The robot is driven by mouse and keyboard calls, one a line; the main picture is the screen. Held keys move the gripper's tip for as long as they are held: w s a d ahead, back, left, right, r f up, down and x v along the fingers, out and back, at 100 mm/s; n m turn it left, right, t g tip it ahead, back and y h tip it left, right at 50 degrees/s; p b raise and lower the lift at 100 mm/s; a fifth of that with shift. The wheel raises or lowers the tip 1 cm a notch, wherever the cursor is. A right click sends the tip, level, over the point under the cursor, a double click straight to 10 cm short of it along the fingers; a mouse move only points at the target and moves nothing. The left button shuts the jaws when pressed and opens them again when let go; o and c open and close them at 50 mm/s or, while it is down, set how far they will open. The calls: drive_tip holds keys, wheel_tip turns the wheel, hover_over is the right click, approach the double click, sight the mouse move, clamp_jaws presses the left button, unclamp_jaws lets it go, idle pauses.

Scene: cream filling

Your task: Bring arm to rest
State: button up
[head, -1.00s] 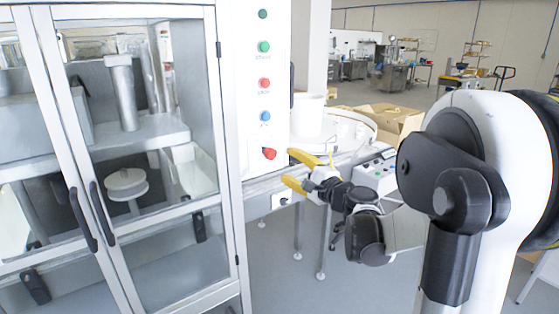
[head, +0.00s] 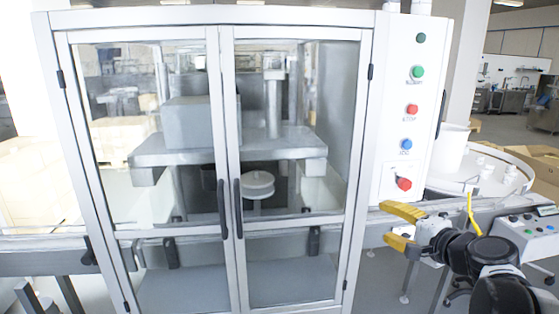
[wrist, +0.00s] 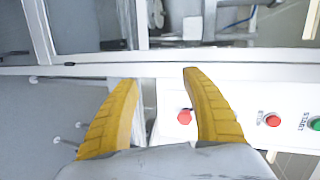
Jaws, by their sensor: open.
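My gripper (head: 392,225) has two yellow fingers, spread apart and empty, in the head view. It is at the lower right of the glass-doored machine cabinet (head: 366,110), near the red knob (head: 404,184) at the bottom of the button panel. In the wrist view the open fingers (wrist: 160,76) point toward the cabinet frame, with the red knob (wrist: 184,117) seen between them. I cannot tell how far the fingertips are from the frame. My dark arm reaches in from the lower right of the head view.
Both cabinet doors (head: 228,150) look shut. A round table (head: 515,172) with small white containers stands right of the cabinet. A control box (head: 530,232) with buttons is at the right edge. A rail (head: 40,245) runs left of the cabinet. Grey floor shows below.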

drive_tip(key=s+a+f+n+g, duration=0.55)
drive_tip(key=s+a+n, duration=0.25)
drive_tip(key=s+a, duration=0.4)
drive_tip(key=s+d+f+n+g+h, duration=0.1)
drive_tip(key=s+f+n+h, duration=0.1)
drive_tip(key=s, duration=0.3)
drive_tip(key=s+d+f+n+h, duration=0.1)
drive_tip(key=s+f+n+h, duration=0.1)
drive_tip(key=s, duration=0.3)
drive_tip(key=shift+s+d+f+n+g, duration=0.35)
drive_tip(key=shift+s+f+n, duration=0.05)
drive_tip(key=shift+n, duration=0.4)
